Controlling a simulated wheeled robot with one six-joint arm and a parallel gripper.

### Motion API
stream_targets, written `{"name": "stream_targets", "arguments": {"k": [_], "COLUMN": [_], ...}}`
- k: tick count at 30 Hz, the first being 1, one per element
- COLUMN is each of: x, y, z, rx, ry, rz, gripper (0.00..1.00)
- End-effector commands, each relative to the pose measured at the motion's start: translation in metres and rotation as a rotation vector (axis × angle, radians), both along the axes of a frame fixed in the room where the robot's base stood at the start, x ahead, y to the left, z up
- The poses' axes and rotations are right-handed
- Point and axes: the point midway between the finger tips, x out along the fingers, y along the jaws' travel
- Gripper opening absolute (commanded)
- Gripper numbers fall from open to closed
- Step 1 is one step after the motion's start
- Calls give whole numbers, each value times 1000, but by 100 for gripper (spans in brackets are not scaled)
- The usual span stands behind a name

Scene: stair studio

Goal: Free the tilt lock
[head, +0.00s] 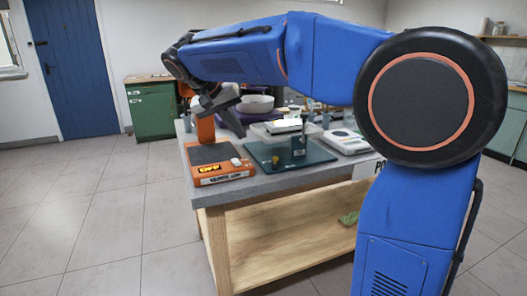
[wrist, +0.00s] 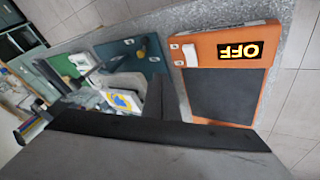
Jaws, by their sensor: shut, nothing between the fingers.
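No part is clearly marked as the tilt lock. A small yellow knob (head: 275,160) is on the front of a dark teal base plate (head: 262,151), which carries a short dark post (head: 299,146). The knob also shows in the wrist view (wrist: 141,54), on the teal plate's edge. Left of the plate is an orange device (head: 222,180) with a dark flat top and an orange upright behind it. Its display reads OFF in the wrist view (wrist: 241,51). My gripper (head: 218,102) is shut and empty, above the orange device's back part, apart from the knob.
A green cabinet (head: 155,108) stands behind left. Open floor lies left of the bench.

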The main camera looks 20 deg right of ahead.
Motion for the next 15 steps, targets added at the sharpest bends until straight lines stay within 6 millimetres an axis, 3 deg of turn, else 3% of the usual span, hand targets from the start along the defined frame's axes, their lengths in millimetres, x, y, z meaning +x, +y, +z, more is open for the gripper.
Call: {"name": "stream_targets", "arguments": {"k": [8,15], "x": [1,6], "y": [-3,-20], "z": [-4,-30], "rx": [-1,-1], "ry": [2,2], "rz": [-2,-4], "gripper": [0,0]}}
